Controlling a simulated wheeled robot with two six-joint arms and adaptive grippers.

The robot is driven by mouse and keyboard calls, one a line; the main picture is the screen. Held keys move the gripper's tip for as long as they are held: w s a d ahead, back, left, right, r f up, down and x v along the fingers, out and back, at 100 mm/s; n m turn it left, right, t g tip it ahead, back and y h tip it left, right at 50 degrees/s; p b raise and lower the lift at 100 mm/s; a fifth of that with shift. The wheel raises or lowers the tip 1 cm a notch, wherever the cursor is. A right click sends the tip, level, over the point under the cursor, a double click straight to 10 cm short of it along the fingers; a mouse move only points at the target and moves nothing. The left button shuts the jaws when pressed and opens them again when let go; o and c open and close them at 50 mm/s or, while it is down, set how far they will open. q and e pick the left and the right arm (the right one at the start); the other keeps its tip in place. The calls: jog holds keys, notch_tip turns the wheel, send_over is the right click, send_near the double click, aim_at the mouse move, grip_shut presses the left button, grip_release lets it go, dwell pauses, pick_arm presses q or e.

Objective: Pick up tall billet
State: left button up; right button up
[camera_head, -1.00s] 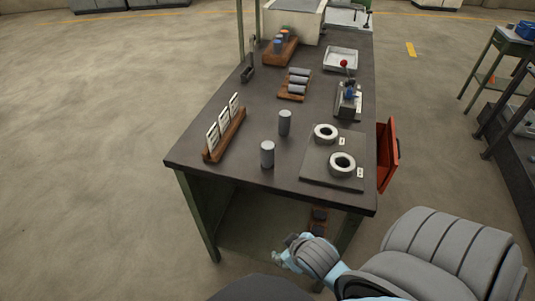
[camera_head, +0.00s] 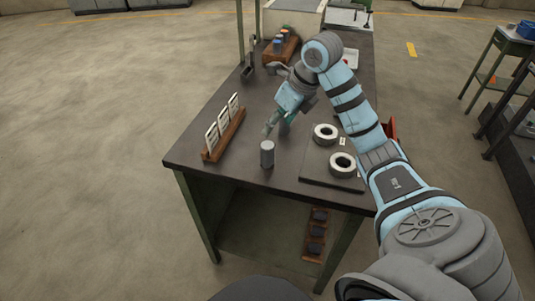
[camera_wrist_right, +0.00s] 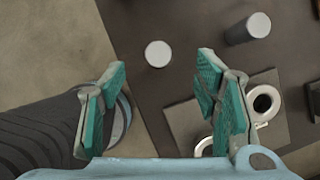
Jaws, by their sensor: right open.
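A grey upright cylindrical billet (camera_head: 267,154) stands on the dark table near its front edge. In the right wrist view its round top (camera_wrist_right: 158,54) shows between and beyond my fingertips, untouched. A second grey billet (camera_wrist_right: 247,28) stands to the right of it in that view; in the head view my right arm hides it. I cannot tell for sure which billet is taller. My right gripper (camera_head: 277,128) is open and empty above the table, just behind the nearer billet in the head view. Its green-padded fingers (camera_wrist_right: 160,68) are spread wide in the wrist view. My left gripper is out of view.
A plate (camera_head: 315,176) with two pale rings (camera_head: 343,164) lies at the right. A wooden rack (camera_head: 224,135) with white cards stands at the left. A wooden holder (camera_head: 280,52) with coloured pieces is at the back. The table's front-left corner is clear.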

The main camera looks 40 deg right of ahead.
aim_at(264, 151)
jog(key=b+x, duration=0.3)
jog(key=x, duration=0.1)
jog(key=s+b+x, duration=0.1)
jog(key=b+x, duration=0.1)
jog(key=shift+w+d+f+b, duration=0.1)
jog(key=shift+d+f+b, duration=0.2)
jog(key=shift+f, duration=0.25)
jog(key=b+x, duration=0.1)
jog(key=x, duration=0.6)
jog(key=shift+a+f, duration=0.2)
jog(key=shift+a, duration=0.05)
grip_shut()
jog(key=shift+r, duration=0.1)
